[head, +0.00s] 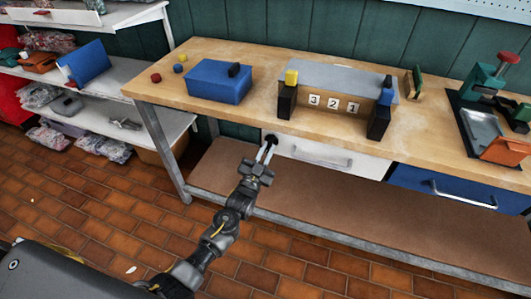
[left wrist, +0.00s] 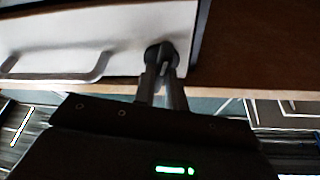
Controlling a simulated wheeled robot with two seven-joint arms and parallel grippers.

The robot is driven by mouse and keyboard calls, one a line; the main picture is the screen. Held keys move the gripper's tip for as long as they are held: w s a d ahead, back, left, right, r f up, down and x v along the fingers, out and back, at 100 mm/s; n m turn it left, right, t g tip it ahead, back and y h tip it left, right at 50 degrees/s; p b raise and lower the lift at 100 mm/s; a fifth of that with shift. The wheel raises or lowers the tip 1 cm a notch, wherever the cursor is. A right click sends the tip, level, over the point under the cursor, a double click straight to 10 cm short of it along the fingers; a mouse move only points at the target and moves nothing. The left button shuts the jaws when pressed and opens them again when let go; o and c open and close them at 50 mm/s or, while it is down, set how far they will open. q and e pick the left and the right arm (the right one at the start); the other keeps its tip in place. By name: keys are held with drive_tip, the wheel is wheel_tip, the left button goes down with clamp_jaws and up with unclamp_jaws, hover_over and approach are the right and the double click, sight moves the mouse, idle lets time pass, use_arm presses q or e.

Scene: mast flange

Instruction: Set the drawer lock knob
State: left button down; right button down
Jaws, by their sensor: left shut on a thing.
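The drawer lock knob (head: 271,139) is a small dark round knob at the left end of the white drawer front (head: 330,156). In the left wrist view the black knob (left wrist: 153,53) sits near the right end of the drawer front (left wrist: 120,25). My left gripper (head: 267,150) reaches up to it, and its two fingers are shut on the knob. The fingers (left wrist: 162,73) hide part of the knob, so its pointing direction is hard to tell. My right gripper is not in view.
The wooden workbench (head: 170,88) carries a blue box (head: 217,82), a stand with number tiles 3, 2, 1 (head: 333,103) and a green vise (head: 484,82). A blue drawer (head: 440,187) is right of the white one.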

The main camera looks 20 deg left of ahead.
use_arm(q)
drive_tip(key=shift+d+n+y, duration=0.1)
drive_tip(key=shift+n+y, duration=1.2)
drive_tip(key=shift+n, duration=1.2)
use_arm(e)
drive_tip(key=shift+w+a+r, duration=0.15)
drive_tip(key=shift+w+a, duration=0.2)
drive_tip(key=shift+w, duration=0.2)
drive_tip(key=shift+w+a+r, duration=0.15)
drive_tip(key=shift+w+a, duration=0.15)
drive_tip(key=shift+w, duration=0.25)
use_arm(q)
drive_tip(key=c, duration=1.4)
unclamp_jaws()
drive_tip(key=shift+c, duration=0.2)
drive_tip(key=shift+s+b, duration=0.1)
drive_tip(key=shift+b, duration=0.2)
